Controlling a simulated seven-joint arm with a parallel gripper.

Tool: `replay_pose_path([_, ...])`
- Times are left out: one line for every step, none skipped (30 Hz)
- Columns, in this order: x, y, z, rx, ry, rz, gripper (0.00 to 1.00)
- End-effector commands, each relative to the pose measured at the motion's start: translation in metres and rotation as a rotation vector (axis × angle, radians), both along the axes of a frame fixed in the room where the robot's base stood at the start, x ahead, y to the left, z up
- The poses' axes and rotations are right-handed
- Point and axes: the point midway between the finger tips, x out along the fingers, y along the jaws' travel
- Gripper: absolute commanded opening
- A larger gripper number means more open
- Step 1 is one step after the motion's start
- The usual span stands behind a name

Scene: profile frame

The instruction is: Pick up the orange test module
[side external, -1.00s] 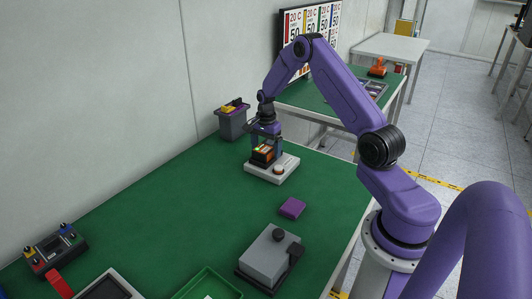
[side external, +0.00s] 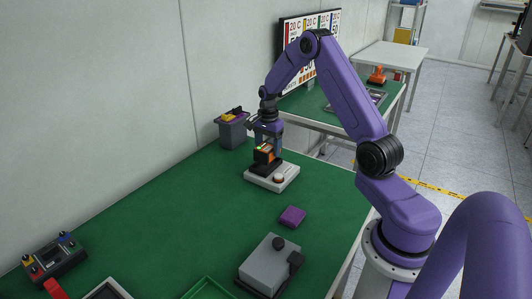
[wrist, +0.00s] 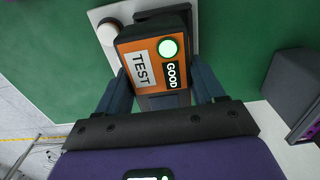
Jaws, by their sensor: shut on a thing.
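The orange test module (side external: 263,156) is a small block with an orange face and dark sides. In the wrist view its face (wrist: 143,72) reads TEST and GOOD, with a lit green lamp. My gripper (side external: 266,148) points down and is shut on the module, one finger on each side. The module is held above the dark cradle of the light grey test stand (side external: 287,175). A small gap seems to show between them, but contact is hard to judge. The fingertips are partly hidden by the module.
The stand's round button (side external: 278,180) is beside the cradle. A grey bin (side external: 233,134) stands behind, near the wall. A purple block (side external: 292,216) and a grey box with a black knob (side external: 268,262) lie nearer. The green mat at left is mostly clear.

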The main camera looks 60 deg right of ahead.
Motion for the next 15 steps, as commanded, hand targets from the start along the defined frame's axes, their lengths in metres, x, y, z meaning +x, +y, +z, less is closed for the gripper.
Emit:
replay_pose_path([-0.006,0.003,0.011,-0.002,-0.005,0.001,0.31])
replay_pose_path([-0.009,0.005,0.016,-0.002,-0.005,0.001,0.31])
replay_pose_path([-0.015,0.008,0.023,-0.002,-0.005,0.001,0.31])
replay_pose_path([-0.019,0.01,0.028,-0.002,-0.005,0.0,0.31])
replay_pose_path([-0.023,0.011,0.033,-0.002,-0.005,0.0,0.31])
replay_pose_path([-0.028,0.014,0.04,-0.002,-0.005,0.0,0.31])
replay_pose_path([-0.032,0.016,0.045,-0.002,-0.005,0.0,0.31])
replay_pose_path([-0.037,0.019,0.049,-0.002,-0.005,0.0,0.31])
replay_pose_path([-0.046,0.023,0.052,-0.001,-0.003,0.001,0.31])
replay_pose_path([-0.051,0.026,0.054,-0.001,-0.002,0.001,0.31])
replay_pose_path([-0.057,0.028,0.056,-0.001,-0.003,0.001,0.31])
replay_pose_path([-0.063,0.031,0.06,-0.001,-0.004,0.0,0.31])
replay_pose_path([-0.068,0.033,0.062,-0.002,-0.004,0.0,0.31])
replay_pose_path([-0.073,0.036,0.064,-0.001,-0.003,0.0,0.31])
replay_pose_path([-0.079,0.039,0.067,-0.001,-0.003,0.0,0.31])
